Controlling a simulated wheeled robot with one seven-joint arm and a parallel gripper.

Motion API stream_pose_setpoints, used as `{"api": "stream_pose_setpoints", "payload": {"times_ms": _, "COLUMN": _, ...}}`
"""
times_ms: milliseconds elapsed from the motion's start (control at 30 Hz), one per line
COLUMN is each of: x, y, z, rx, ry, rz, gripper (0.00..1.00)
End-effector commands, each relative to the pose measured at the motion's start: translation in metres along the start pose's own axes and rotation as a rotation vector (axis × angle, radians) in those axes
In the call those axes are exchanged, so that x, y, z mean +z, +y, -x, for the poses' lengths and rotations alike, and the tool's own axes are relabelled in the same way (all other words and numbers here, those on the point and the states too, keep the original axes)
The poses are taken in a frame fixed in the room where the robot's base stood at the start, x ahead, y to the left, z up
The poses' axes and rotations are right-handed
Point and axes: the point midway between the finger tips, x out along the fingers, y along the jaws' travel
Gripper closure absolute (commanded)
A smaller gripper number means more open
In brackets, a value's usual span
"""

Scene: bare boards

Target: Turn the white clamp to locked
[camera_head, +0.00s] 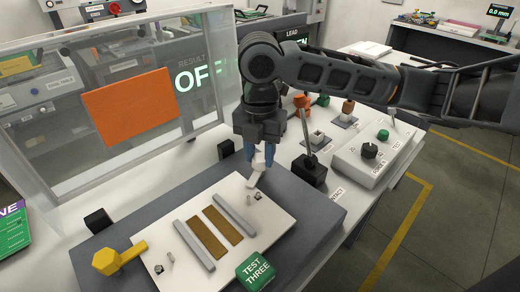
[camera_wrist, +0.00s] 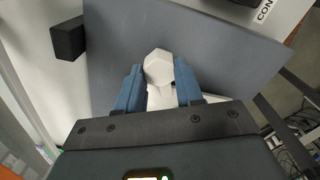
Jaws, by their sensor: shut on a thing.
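The white clamp (camera_head: 256,170) stands at the back corner of a white plate (camera_head: 180,219) on a grey base. My gripper (camera_head: 262,160) is above it with its blue fingers around the clamp's upper end. In the wrist view the white clamp (camera_wrist: 158,68) lies between the two blue fingers of my gripper (camera_wrist: 159,88), which are shut on it. A yellow clamp (camera_head: 118,257) sits at the plate's front left corner. My fingers hide part of the white clamp, and I cannot read any lock mark beside it.
A clear upright panel with an orange patch (camera_head: 130,106) stands behind the plate on the left. A black lever box (camera_head: 309,170) is close to the right of my gripper. A green TEST THREE block (camera_head: 256,270) sits at the front. A knob box (camera_head: 375,152) is further right.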

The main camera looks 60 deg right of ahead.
Motion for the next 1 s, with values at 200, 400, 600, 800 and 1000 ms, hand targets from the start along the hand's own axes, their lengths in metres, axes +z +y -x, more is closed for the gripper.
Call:
{"api": "stream_pose_setpoints", "payload": {"times_ms": 200, "x": -0.0008, "y": 0.0004, "z": 0.0006, "rx": 0.001, "ry": 0.003, "rz": -0.187, "gripper": 0.94}}
{"api": "stream_pose_setpoints", "payload": {"times_ms": 400, "x": -0.0004, "y": 0.0005, "z": 0.0004, "rx": 0.000, "ry": 0.002, "rz": -0.324, "gripper": 0.94}}
{"api": "stream_pose_setpoints", "payload": {"times_ms": 600, "x": -0.0001, "y": 0.0007, "z": 0.0001, "rx": 0.001, "ry": 0.002, "rz": -0.413, "gripper": 0.94}}
{"api": "stream_pose_setpoints", "payload": {"times_ms": 800, "x": 0.0003, "y": 0.0006, "z": 0.0001, "rx": 0.000, "ry": 0.001, "rz": -0.456, "gripper": 0.94}}
{"api": "stream_pose_setpoints", "payload": {"times_ms": 1000, "x": 0.0003, "y": 0.0006, "z": -0.0001, "rx": 0.000, "ry": 0.000, "rz": -0.468, "gripper": 0.94}}
